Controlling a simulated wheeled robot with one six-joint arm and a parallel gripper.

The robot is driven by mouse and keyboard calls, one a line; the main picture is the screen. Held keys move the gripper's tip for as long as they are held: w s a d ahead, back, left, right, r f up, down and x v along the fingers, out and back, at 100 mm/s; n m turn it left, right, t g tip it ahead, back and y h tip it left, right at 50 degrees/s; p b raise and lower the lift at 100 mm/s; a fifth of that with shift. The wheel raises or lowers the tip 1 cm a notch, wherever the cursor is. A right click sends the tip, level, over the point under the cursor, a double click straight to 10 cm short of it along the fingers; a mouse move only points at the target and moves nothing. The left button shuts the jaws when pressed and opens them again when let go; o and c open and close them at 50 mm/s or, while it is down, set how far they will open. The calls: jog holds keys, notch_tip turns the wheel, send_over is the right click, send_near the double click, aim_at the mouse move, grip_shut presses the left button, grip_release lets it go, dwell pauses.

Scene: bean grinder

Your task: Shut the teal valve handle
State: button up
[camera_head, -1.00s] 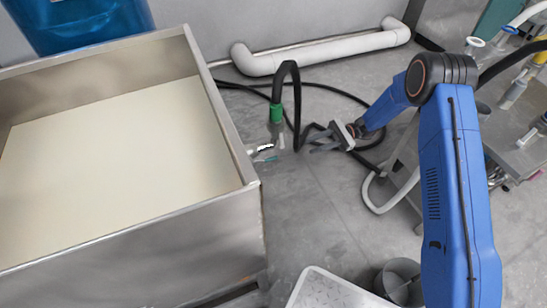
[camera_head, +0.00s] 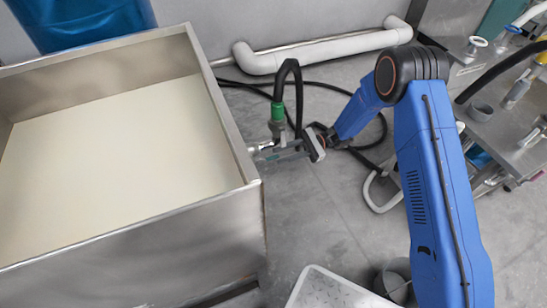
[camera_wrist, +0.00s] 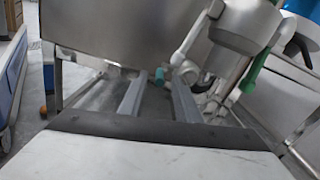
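The teal valve handle (camera_wrist: 159,73) shows as a small teal tip below the tank's wall, in the gap between my fingertips in the wrist view. In the head view my gripper mostly hides it at the tank's outlet. My gripper (camera_wrist: 156,84) is open, its two grey fingers apart on either side of the handle's tip. I cannot tell whether either finger touches it. In the head view my gripper (camera_head: 280,154) reaches left to the outlet, just below the green-collared hose fitting (camera_head: 278,113).
The steel tank (camera_head: 262,225) with cream contents fills the left. A metal coupling (camera_wrist: 245,25) with white and green levers stands right of my fingers in the wrist view. A black hose (camera_head: 298,85) arches above. A white pipe (camera_head: 330,50) runs along the wall.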

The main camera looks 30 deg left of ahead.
aim_at(273, 157)
jog(key=shift+x, duration=2)
grip_shut()
